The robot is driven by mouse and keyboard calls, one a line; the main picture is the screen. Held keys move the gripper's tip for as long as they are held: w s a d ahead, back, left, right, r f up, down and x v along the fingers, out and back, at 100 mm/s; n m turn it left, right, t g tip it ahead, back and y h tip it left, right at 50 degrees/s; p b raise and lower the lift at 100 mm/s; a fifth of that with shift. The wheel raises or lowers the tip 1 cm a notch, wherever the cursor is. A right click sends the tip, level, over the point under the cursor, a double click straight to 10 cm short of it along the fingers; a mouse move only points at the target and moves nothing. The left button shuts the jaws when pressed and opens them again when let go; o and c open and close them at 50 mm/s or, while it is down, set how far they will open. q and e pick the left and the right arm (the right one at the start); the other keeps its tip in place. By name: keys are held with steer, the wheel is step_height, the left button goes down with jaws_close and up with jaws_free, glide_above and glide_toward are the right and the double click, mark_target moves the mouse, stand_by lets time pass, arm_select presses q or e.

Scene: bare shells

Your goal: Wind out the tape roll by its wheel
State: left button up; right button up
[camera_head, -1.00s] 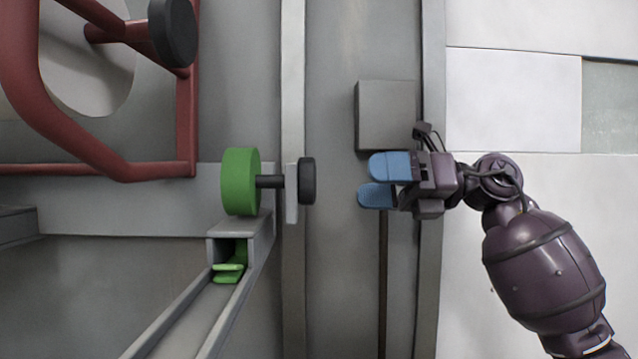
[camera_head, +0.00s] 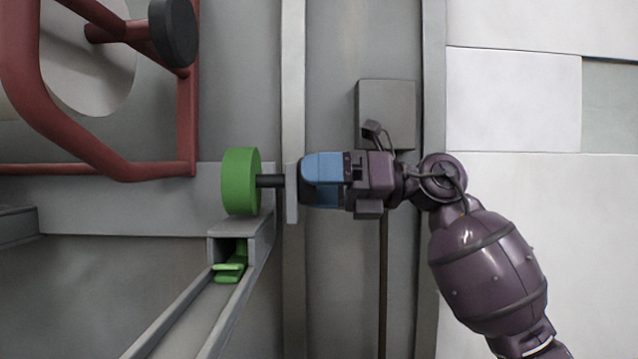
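A green tape roll (camera_head: 240,181) sits left of centre on a short dark axle (camera_head: 270,181). The axle passes through a grey upright plate (camera_head: 292,193) toward the small black wheel, which is now almost wholly covered by my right gripper. My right gripper (camera_head: 320,181) comes in from the right with its blue fingers at the wheel. Whether the fingers are closed on it or only around it cannot be told. Green tape (camera_head: 230,268) shows at the mouth of a grey channel (camera_head: 245,240) below the roll. My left gripper is not in view.
A dark red tube frame (camera_head: 185,120) with a black knob (camera_head: 173,32) and a pale disc (camera_head: 85,60) fills the upper left. A grey box (camera_head: 385,105) lies just above my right gripper. Pale flat panels (camera_head: 515,100) are at right.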

steer(key=c, duration=0.7)
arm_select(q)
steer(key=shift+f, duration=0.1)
arm_select(e)
steer(key=shift+n, duration=0.3)
arm_select(q)
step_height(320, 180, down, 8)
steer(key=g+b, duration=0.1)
steer(key=b, duration=0.7)
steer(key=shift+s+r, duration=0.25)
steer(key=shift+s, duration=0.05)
arm_select(e)
steer(key=n, duration=2.3)
steer(key=shift+w+r, duration=0.1)
steer(key=shift+w, duration=0.15)
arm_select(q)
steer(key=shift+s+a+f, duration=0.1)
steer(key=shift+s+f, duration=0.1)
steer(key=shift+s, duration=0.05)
arm_select(e)
steer(key=shift+n, duration=0.3)
